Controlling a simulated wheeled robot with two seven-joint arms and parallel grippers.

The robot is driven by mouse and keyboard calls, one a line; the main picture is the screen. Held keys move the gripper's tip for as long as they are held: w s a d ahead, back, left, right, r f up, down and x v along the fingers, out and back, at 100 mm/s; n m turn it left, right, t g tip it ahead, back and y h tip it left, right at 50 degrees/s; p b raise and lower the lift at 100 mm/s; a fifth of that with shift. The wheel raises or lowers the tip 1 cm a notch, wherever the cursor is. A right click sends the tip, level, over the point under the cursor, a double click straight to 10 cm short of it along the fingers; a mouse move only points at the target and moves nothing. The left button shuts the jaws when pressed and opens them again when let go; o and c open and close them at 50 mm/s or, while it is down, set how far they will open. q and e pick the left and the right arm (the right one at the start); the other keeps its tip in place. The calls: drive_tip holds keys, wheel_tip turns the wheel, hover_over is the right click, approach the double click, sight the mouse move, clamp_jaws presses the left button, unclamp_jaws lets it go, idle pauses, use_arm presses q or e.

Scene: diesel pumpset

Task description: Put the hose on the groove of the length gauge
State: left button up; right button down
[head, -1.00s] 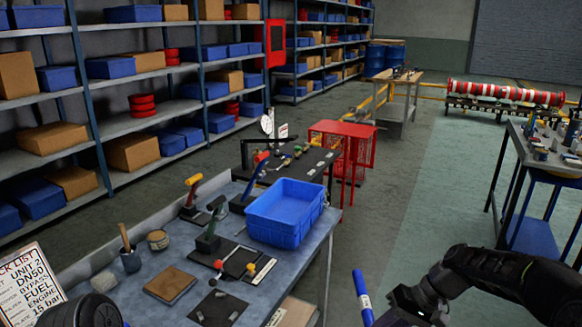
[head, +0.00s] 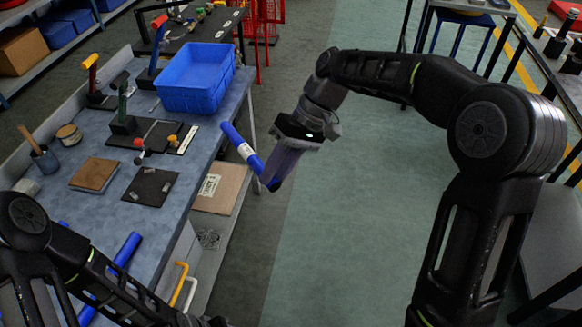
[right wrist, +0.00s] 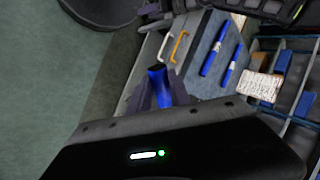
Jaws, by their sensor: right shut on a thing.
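A blue hose (head: 230,134) with a white band is held in my right gripper (head: 272,176), which is shut around its lower part. The hose is tilted, in the air off the bench's right edge. In the right wrist view the hose (right wrist: 160,88) shows end-on between the fingers. On the bench, a pale marked strip (head: 187,140) lies on a dark plate beside a green lever tool; I cannot tell whether it is the length gauge, and no groove is clear. My left arm crosses the lower left; its gripper is out of frame.
A blue bin (head: 195,80) stands on the bench (head: 185,190). Another blue hose (head: 126,248) lies near the front, partly behind my left arm. A brown block (head: 95,174) and a dark mat (head: 151,187) lie mid-bench.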

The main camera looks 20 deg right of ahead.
sight(262, 166)
drive_tip(key=shift+n+g, duration=0.3)
drive_tip(key=shift+n, duration=0.3)
drive_tip(key=a+r, duration=0.1)
drive_tip(key=s+a+r, duration=0.1)
drive_tip(key=shift+s+a+r, duration=0.3)
drive_tip(key=shift+a, duration=0.05)
drive_tip(key=w+a+m+t, duration=0.2)
drive_tip(key=w+a+m, duration=0.2)
drive_tip(key=w+a, duration=0.4)
drive_tip(key=shift+a+m+t, duration=0.3)
drive_tip(key=shift+a+t, duration=0.1)
drive_tip(key=d+f, duration=0.2)
drive_tip(key=d, duration=0.1)
drive_tip(key=d+f+n+g, duration=0.1)
drive_tip(key=d+f, duration=0.1)
drive_tip(key=d, duration=0.1)
drive_tip(key=d+f+n, duration=0.1)
drive_tip(key=d+f, duration=0.1)
drive_tip(key=d, duration=0.1)
drive_tip(key=shift+s+d, duration=0.3)
drive_tip(key=shift+d, duration=0.05)
drive_tip(key=d+f+m+t, duration=0.1)
drive_tip(key=d+f, duration=0.3)
drive_tip(key=d, duration=0.6)
drive_tip(key=shift+s+f+m, duration=0.2)
drive_tip(key=shift+s+m, duration=0.25)
drive_tip(key=shift+m, duration=0.05)
